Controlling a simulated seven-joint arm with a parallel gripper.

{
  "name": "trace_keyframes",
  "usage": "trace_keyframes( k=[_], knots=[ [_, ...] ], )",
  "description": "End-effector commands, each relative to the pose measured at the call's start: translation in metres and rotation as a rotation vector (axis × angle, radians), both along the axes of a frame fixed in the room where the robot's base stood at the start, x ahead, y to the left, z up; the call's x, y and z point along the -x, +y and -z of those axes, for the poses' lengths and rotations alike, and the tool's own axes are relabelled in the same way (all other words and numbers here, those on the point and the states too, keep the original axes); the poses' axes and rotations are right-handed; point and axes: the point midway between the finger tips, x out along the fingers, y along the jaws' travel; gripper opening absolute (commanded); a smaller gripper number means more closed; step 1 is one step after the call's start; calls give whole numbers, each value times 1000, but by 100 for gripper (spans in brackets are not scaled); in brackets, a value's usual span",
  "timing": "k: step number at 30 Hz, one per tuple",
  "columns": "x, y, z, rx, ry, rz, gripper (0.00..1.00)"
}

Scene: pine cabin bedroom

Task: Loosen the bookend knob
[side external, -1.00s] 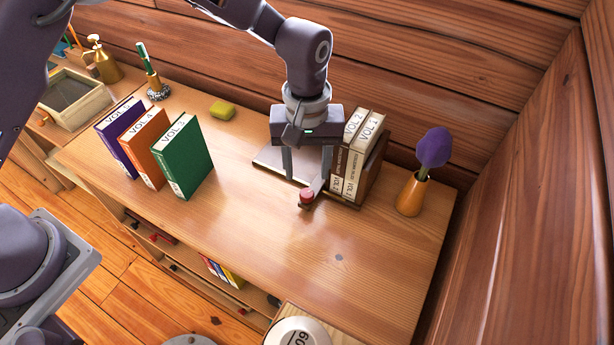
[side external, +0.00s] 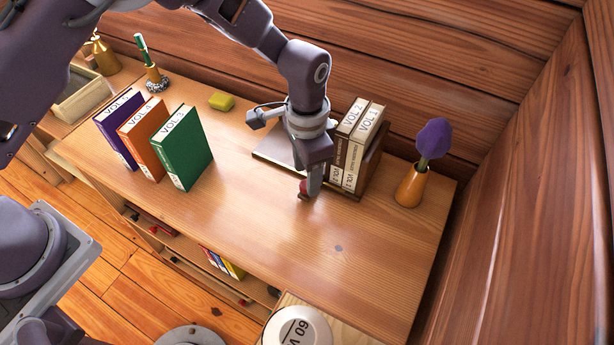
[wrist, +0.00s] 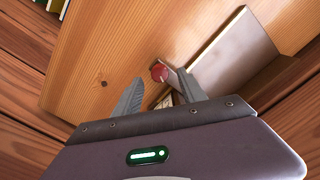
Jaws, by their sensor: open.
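The red bookend knob (side external: 302,187) sits at the front edge of the bookend, partly hidden by a finger in the side view. It also shows in the wrist view (wrist: 158,72), on the end of a narrow strip. The bookend has a pale flat plate (side external: 268,152) and a brown upright (side external: 374,160). My gripper (side external: 313,190) points down at the knob and is seen edge-on. In the wrist view my gripper (wrist: 158,88) is open, with the knob in line with the gap between its fingertips. I cannot tell whether either finger touches it.
VOL 1 (side external: 364,150) and VOL 2 (side external: 343,148) stand against the upright. An orange vase with a purple top (side external: 411,186) is to their right. VOL 3 (side external: 184,148) and two more books stand at the left. The desk's front middle (side external: 280,240) is clear.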

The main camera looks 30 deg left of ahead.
Motion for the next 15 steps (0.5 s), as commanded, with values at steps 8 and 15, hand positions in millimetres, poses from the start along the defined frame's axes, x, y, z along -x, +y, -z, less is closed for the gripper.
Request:
trace_keyframes(
  k=[8,15],
  knots=[
    [0,0,24,1,-1,-1,49],
    [0,0,24,1,-1,-2,33]
  ],
)
